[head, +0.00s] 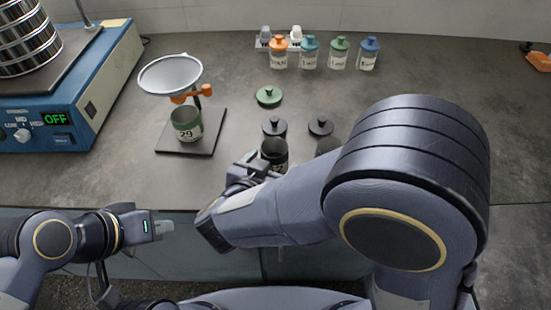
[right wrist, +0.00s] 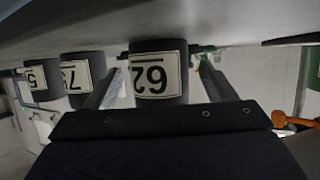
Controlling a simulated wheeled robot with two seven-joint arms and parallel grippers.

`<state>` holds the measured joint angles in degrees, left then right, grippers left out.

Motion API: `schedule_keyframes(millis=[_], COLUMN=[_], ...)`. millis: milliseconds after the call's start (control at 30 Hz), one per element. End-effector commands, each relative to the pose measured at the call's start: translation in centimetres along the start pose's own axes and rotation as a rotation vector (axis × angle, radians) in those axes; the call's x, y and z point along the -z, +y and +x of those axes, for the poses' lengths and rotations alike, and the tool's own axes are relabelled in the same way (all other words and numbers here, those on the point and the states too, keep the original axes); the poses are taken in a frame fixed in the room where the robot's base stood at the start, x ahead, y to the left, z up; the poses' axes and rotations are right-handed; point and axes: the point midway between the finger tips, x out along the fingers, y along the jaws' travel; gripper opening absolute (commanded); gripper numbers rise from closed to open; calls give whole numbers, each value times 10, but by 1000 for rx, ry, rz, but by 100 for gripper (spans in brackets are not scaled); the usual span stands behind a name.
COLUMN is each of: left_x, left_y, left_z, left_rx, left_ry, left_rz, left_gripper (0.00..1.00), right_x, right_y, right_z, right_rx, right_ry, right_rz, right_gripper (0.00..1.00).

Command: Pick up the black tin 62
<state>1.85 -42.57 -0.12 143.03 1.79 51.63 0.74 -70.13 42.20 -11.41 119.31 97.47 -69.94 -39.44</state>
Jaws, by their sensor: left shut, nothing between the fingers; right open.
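The black tin 62 (right wrist: 158,72) shows upside down in the right wrist view, its white label facing the camera. My right gripper (right wrist: 160,78) is open, with one finger on each side of the tin; I cannot tell whether they touch it. My left gripper (head: 163,228) is shut and empty, low in front of the bench edge.
Other dark tins (right wrist: 84,78) stand in a row beside it. Black lids (head: 320,127) and a green lid (head: 268,96) lie behind. A green tin 29 (head: 187,124) stands under a funnel (head: 171,74). A blue shaker (head: 70,100) is at left, several lidded jars (head: 339,53) at the back.

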Motion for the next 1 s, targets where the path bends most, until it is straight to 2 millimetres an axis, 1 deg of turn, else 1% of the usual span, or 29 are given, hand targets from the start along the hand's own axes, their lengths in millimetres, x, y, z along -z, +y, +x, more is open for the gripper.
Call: schedule_keyframes(millis=[33, 100, 200, 433, 467, 833, 1000], left_x=[-2, -3, -3, -3, -3, -3, -3], left_y=[-2, -2, -3, -2, -2, -3, -2], left_z=[4, 5, 6, 6, 6, 6, 6], left_rx=[0, 0, 0, 0, 0, 0, 0], left_ry=[0, 0, 0, 0, 0, 0, 0], left_rz=[0, 0, 0, 0, 0, 0, 0], left_gripper=[0, 0, 0, 0, 0, 0, 0], right_x=[-2, -2, -1, 0, 0, 0, 0], right_y=[1, 0, 1, 0, 0, 0, 0], right_z=[10, 19, 27, 29, 28, 28, 28], right_rx=[-3, -1, -1, 2, 2, 2, 2], right_ry=[0, 0, 0, -1, -1, -1, 0], right_rz=[1, 0, 0, 0, 0, 1, 1], right_gripper=[77, 77, 77, 77, 76, 28, 28])
